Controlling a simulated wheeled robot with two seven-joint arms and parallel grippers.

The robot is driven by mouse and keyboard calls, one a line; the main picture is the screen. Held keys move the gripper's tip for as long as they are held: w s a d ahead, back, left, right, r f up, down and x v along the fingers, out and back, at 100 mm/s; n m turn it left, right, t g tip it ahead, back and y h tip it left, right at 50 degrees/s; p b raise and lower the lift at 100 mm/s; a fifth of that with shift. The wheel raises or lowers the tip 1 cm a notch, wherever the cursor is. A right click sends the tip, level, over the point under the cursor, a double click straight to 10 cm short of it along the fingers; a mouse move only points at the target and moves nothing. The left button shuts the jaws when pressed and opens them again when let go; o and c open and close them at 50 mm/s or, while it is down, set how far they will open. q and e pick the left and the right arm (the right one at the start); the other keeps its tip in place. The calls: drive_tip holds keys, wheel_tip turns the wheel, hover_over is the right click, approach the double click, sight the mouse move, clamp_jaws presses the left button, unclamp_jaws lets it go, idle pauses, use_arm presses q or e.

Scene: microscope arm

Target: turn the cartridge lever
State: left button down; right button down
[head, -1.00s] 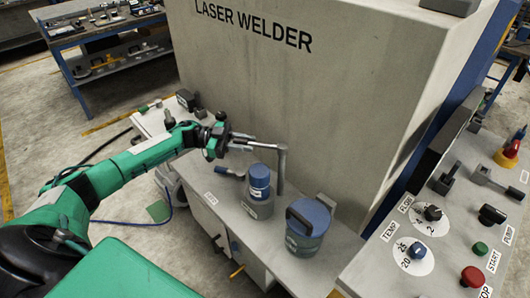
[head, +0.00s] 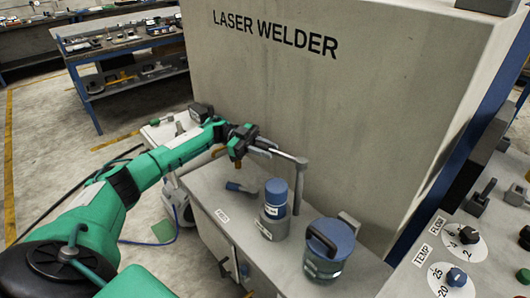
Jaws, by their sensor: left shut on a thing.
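A grey metal post (head: 299,188) stands upright on the bench against the welder, with a horizontal bar (head: 282,153) at its top that looks like the lever. My left gripper (head: 266,147) reaches in from the left and is shut on the bar's left part. The finger contact is small and hard to make out. A blue-topped grey cartridge (head: 275,197) stands upright just in front of the post. A wider canister with a blue lid and dark handle (head: 325,249) stands to its right. My right gripper is out of view.
The grey laser welder housing (head: 350,110) rises behind the bench (head: 205,178). A control panel with knobs (head: 468,236) is at the right. Bare bench top lies around the cartridge.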

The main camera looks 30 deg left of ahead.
use_arm(q)
drive_tip(key=shift+w, duration=0.1)
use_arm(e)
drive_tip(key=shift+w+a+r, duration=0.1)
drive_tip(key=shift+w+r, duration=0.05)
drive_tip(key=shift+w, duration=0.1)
use_arm(q)
drive_tip(key=c, duration=1.2)
unclamp_jaws()
wheel_tip(320, 180, up, 20)
drive_tip(key=shift+b, duration=0.5)
drive_tip(key=shift+c, duration=0.2)
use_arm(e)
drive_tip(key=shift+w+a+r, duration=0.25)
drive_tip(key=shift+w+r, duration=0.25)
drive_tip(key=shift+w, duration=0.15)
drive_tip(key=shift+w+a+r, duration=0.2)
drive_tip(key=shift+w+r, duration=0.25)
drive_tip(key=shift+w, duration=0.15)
